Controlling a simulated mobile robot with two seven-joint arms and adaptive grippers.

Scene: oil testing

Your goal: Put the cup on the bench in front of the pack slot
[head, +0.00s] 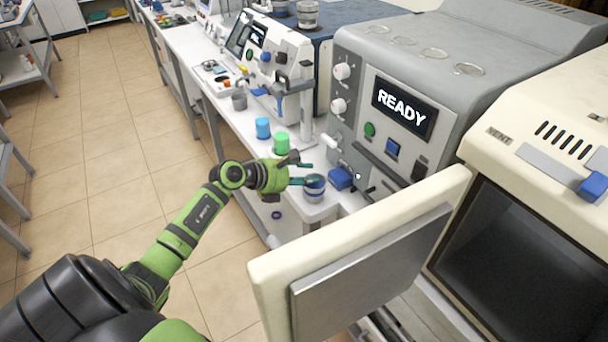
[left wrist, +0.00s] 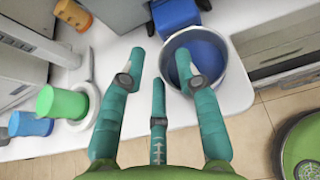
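A metallic cup with a blue inside (head: 314,190) stands on the white bench (head: 325,212) near its front edge. In the left wrist view the cup (left wrist: 212,45) is seen from above. My left gripper (head: 302,173) is at the cup. In the left wrist view its fingers (left wrist: 160,58) are spread apart, with the cup's near wall between them and one fingertip over the opening. I cannot tell whether the fingers touch it. My right gripper is not in view. No pack slot can be made out with certainty.
A blue block (head: 340,178) lies just behind the cup. Green (head: 281,142) and blue (head: 262,128) containers and a grey cup (head: 239,101) stand farther along the bench. The grey machine reading READY (head: 404,108) stands behind. An open cream door (head: 350,245) blocks the right side.

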